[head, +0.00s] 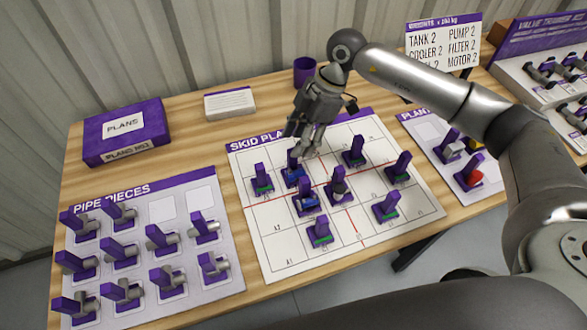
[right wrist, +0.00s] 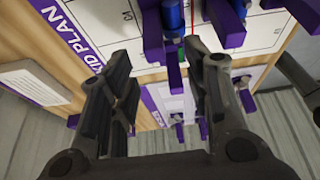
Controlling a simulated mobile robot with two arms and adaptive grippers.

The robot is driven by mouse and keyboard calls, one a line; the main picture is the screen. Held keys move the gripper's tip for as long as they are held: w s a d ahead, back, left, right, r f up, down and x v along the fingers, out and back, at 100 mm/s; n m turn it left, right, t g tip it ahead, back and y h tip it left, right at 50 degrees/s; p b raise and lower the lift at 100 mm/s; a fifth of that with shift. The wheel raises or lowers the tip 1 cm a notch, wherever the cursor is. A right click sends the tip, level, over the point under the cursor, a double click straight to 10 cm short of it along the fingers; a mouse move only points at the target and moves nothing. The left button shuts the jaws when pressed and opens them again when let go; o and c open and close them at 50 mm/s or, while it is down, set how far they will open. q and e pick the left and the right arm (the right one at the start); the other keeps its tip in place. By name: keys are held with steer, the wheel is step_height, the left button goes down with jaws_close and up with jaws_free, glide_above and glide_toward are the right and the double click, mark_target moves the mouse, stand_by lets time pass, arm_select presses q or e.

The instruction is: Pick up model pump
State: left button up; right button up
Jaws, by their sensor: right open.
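The skid plan (head: 270,240) is a white gridded sheet with several small models on purple stands. Two models have blue bodies, one (head: 293,176) just below my right gripper and one (head: 307,202) nearer the front. No label marks either as the pump, so I cannot tell which model it is. My right gripper (head: 303,143) is open and empty, pointing down over the plan's back part. In the right wrist view its fingers (right wrist: 160,70) are spread, with a blue cylinder (right wrist: 172,14) beyond them near the top edge. My left gripper is not in view.
A pipe pieces sheet (head: 190,285) with several grey fittings lies at the left. A purple plans box (head: 125,130), white card (head: 230,103) and purple cup (head: 304,70) stand at the back. Another sheet (head: 425,130) with models lies at the right. Wood left of the skid plan is clear.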

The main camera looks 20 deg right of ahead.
steer(key=p, duration=0.1)
glide_above(295, 167)
steer(key=f, duration=0.2)
steer(key=w+f, duration=0.1)
steer(key=f, duration=0.1)
steer(key=shift+a+f, duration=0.1)
steer(key=shift+a, duration=0.05)
steer(key=shift+f, duration=0.3)
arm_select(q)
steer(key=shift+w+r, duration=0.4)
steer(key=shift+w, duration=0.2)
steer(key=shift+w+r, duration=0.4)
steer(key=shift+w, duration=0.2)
arm_select(e)
steer(key=shift+a, duration=0.1)
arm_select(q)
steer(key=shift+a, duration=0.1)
arm_select(e)
steer(key=shift+c, duration=0.4)
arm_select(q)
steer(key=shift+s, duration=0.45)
arm_select(e)
jaws_close()
